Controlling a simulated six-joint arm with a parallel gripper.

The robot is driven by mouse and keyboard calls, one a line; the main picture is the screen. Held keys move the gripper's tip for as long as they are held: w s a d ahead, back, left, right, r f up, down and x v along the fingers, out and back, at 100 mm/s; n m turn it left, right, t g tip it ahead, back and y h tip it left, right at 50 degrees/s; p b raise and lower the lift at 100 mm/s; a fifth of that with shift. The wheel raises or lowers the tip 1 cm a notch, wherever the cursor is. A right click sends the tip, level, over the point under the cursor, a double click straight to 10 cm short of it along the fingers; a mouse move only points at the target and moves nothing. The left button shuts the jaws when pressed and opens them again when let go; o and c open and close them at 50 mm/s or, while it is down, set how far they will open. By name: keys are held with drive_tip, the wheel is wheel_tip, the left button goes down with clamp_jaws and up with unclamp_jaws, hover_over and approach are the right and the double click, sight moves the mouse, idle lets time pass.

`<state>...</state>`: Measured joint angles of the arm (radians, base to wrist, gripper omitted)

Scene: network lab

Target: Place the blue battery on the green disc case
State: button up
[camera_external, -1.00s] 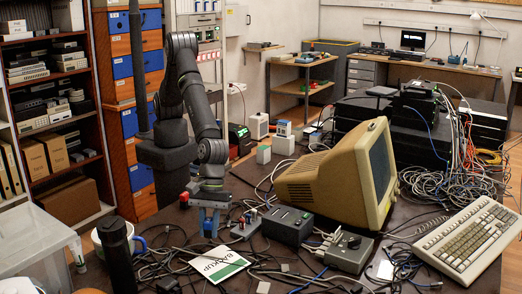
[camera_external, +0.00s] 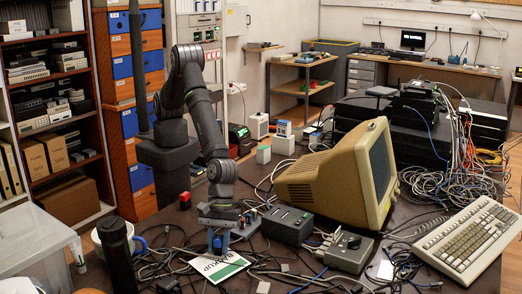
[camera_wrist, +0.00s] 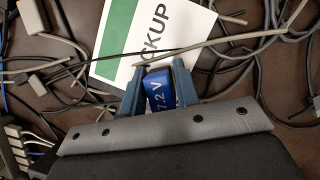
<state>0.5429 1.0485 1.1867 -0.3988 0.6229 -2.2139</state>
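The green disc case (camera_external: 222,266) lies flat on the dark table, white with a green stripe and the word BACKUP. It also shows at the top of the wrist view (camera_wrist: 119,32). The blue battery (camera_wrist: 161,93), marked 7.2 V, sits between the fingers of my gripper (camera_wrist: 157,72), which is shut on it. In the external view my gripper (camera_external: 218,247) points down just behind the case, with a bit of blue between the fingers. In the wrist view the battery's tip is close to the case's near edge. I cannot tell whether they touch.
Loose cables (camera_wrist: 235,40) lie around and partly across the case. A grey charger box (camera_external: 287,225) and a beige monitor (camera_external: 330,180) stand to the right. A dark cylinder (camera_external: 116,255), a mug and a clear bin (camera_external: 35,245) stand to the left.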

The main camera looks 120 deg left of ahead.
drive_tip(key=shift+o, duration=1.1)
drive_tip(key=shift+r, duration=0.2)
drive_tip(key=v, duration=1.2)
drive_tip(key=shift+s+f, duration=0.1)
drive_tip(key=shift+f, duration=0.1)
